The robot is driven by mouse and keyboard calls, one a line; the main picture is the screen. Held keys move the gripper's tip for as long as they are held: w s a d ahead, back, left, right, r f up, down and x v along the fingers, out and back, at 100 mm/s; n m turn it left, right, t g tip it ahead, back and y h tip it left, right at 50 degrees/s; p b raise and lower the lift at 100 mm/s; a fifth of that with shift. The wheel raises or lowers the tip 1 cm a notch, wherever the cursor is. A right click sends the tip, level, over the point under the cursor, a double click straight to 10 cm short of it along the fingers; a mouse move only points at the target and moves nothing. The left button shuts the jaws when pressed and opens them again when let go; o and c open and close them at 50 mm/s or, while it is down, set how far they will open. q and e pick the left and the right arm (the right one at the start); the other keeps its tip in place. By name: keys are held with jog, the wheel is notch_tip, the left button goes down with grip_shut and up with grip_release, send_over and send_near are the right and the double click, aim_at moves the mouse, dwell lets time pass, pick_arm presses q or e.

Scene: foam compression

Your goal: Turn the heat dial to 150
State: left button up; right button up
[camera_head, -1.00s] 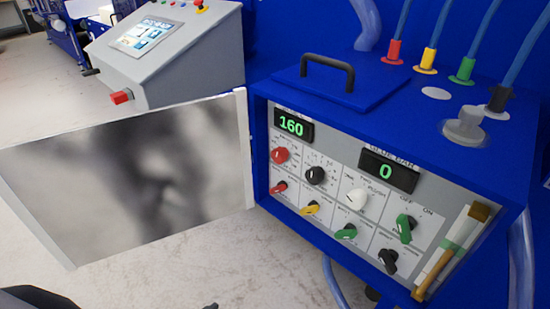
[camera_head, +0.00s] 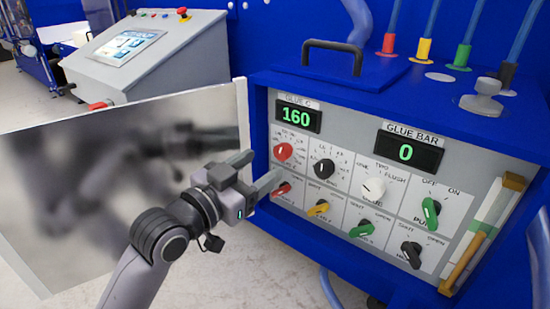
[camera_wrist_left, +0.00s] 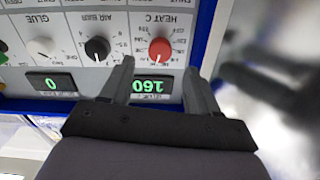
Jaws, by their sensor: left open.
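The red heat dial (camera_head: 283,152) is on the upper left of the grey control panel, under a green display (camera_head: 298,116) that reads 160. My left gripper (camera_head: 262,171) is open and empty, in front of the panel's left side and apart from the dial as far as I can tell. In the left wrist view the panel is upside down. There the red dial (camera_wrist_left: 160,50) lies beyond and between the two open fingers (camera_wrist_left: 160,85), and the 160 display (camera_wrist_left: 152,86) shows between them. My right gripper is not in view.
The open reflective door (camera_head: 120,160) stands left of the panel, close to my left arm. A black dial (camera_head: 322,169), a white dial (camera_head: 373,188) and several lower knobs are nearby.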

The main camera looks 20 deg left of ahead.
aim_at(279, 153)
pick_arm(q)
jog(key=shift+x, duration=2.8)
jog(key=c, duration=1)
